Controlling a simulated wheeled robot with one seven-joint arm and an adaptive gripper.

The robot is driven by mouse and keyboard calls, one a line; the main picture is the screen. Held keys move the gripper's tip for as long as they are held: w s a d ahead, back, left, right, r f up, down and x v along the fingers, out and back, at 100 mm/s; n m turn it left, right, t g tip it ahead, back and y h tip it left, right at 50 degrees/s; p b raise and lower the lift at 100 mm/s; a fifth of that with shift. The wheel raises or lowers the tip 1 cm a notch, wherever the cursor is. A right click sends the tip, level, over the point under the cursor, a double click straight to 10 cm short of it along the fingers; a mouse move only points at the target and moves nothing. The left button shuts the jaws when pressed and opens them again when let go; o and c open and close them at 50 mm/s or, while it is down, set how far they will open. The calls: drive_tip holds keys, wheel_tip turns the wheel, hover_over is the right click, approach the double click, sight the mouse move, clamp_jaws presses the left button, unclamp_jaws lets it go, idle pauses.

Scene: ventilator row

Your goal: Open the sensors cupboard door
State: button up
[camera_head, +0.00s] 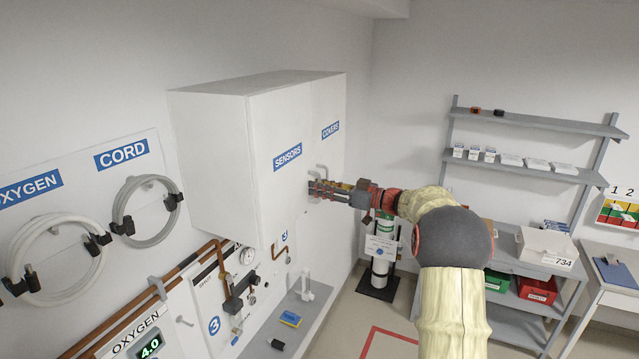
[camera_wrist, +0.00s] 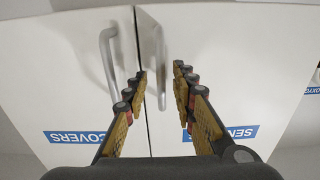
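The white sensors cupboard door (camera_head: 280,150) has a blue SENSORS label (camera_head: 287,157) and is shut. In the wrist view the sensors door (camera_wrist: 220,70) lies right of the seam, and its upright bar handle (camera_wrist: 161,70) stands between my fingers. My gripper (camera_head: 316,188) is at the lower part of the door front, near the seam. In the wrist view my gripper (camera_wrist: 160,80) is open, one finger on each side of the handle, with visible gaps. In the head view my gripper mostly hides this handle.
The covers door (camera_head: 328,110) is shut beside it; its handle (camera_wrist: 110,62) is close to my left finger in the wrist view. Below are a grey ledge (camera_head: 300,318) and wall panel with gauges. A shelf unit (camera_head: 530,125) stands at the right. Open floor lies between.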

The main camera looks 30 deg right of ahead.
drive_tip(key=shift+w+a, duration=0.15)
drive_tip(key=shift+a, duration=0.05)
drive_tip(key=shift+c, duration=0.7)
clamp_jaws()
